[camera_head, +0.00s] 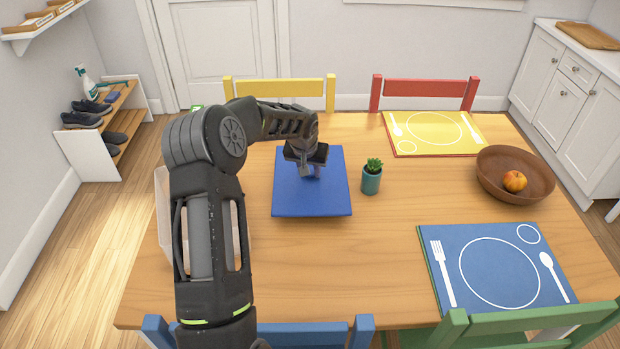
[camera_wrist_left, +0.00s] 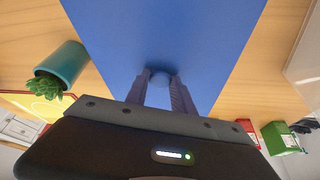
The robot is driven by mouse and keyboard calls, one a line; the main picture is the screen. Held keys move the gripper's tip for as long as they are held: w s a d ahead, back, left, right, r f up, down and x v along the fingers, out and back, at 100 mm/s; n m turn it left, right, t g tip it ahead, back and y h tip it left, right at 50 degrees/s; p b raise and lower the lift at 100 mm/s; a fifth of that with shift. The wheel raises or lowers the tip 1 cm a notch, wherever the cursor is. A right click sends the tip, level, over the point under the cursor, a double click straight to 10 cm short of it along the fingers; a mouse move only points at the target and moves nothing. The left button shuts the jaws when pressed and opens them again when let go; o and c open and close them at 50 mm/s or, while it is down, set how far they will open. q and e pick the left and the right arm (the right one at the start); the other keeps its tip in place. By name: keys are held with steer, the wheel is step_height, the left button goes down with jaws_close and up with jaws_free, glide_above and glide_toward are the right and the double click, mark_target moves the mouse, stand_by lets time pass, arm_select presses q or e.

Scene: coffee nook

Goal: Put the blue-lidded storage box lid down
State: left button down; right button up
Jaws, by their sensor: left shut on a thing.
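The blue lid (camera_head: 311,200) is a flat square panel over the middle of the table, and it fills much of the left wrist view (camera_wrist_left: 165,30). My left gripper (camera_head: 308,172) is above it, with its fingers (camera_wrist_left: 160,88) shut on the small round knob (camera_wrist_left: 160,78) at the lid's middle. The lid looks level and close to the tabletop; I cannot tell whether it touches. A pale open box (camera_head: 163,212) stands at the table's left side, mostly hidden behind my left arm. My right gripper is not in view.
A potted plant (camera_head: 371,178) stands just right of the lid. A wooden bowl (camera_head: 515,175) with fruit, a yellow placemat (camera_head: 433,133) and a blue placemat (camera_head: 497,270) lie farther right on the table (camera_head: 345,265). Bare wood lies in front of the lid. Chairs surround the table.

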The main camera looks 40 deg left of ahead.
mark_target(310, 178)
arm_select(q)
step_height(310, 178, down, 3)
steer(key=shift+d+p, duration=0.1)
steer(key=shift+p, duration=0.2)
steer(key=shift+f, duration=0.3)
steer(key=shift+f, duration=0.2)
steer(key=c, duration=1.1)
jaws_free()
steer(key=shift+r, duration=0.1)
